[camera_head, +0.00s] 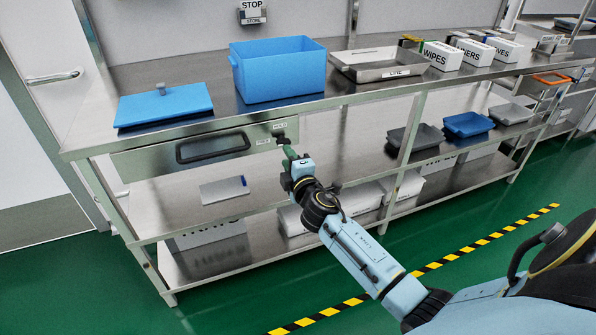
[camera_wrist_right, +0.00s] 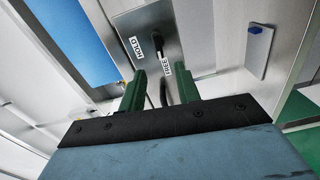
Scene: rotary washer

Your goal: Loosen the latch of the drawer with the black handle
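The drawer (camera_head: 150,160) with the black handle (camera_head: 212,147) sits under the steel worktop at the left and looks closed. Its small black latch (camera_head: 281,139) is at the right end of the drawer front, beside labels reading HOLD and FREE. My right gripper (camera_head: 289,151) is at the latch, partly hiding it. Contact with the lever cannot be told. My left gripper is not in view.
A blue bin (camera_head: 278,70), a blue lid (camera_head: 165,105) and a steel tray (camera_head: 378,64) stand on the worktop above. A lower shelf (camera_head: 300,187) runs beneath the drawer. The green floor (camera_head: 480,215) in front is clear, with a yellow-black stripe.

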